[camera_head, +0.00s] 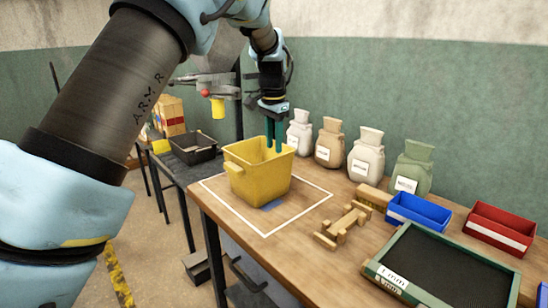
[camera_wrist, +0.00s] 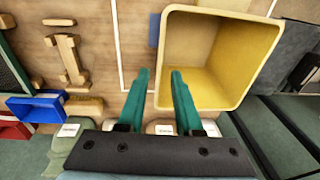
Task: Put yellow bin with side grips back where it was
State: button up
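The yellow bin (camera_head: 258,180) stands upright on the wooden table, inside a white outline (camera_head: 265,235). One side grip shows at its left. A small blue patch (camera_head: 272,205) shows at its base. In the wrist view I look into the bin (camera_wrist: 205,50), which appears empty. My gripper (camera_head: 274,150) points down at the bin's far rim. In the wrist view its green fingers (camera_wrist: 160,72) are apart, one on each side of a bin wall, with gaps visible. I cannot tell how far they reach below the rim.
Several labelled sacks (camera_head: 365,153) line the wall behind. A wooden rack (camera_head: 343,225), blue bin (camera_head: 418,211), red bin (camera_head: 499,228) and framed sieve (camera_head: 440,265) occupy the right. A black tray (camera_head: 195,150) lies on the darker bench at left.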

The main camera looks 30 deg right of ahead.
notch_tip(320, 180, up, 6)
jog(key=r, duration=0.1)
jog(key=w+a+f+n, duration=0.1)
jog(key=a+f+n, duration=0.25)
jog(key=a, duration=0.95)
jog(key=w+a+f+n, duration=0.2)
jog(key=a+f+n, duration=0.15)
jog(key=a, duration=1.05)
jog(key=s+a+f+n, duration=0.3)
jog(key=s+a, duration=0.4)
jog(key=a, duration=0.2)
jog(key=s+a+f+n, duration=0.3)
jog(key=s+a, duration=0.3)
jog(key=a, duration=0.3)
jog(key=shift+s+a+f+n+y+b, duration=0.2)
jog(key=shift+s+n+y+b, duration=0.15)
jog(key=shift+n, duration=0.45)
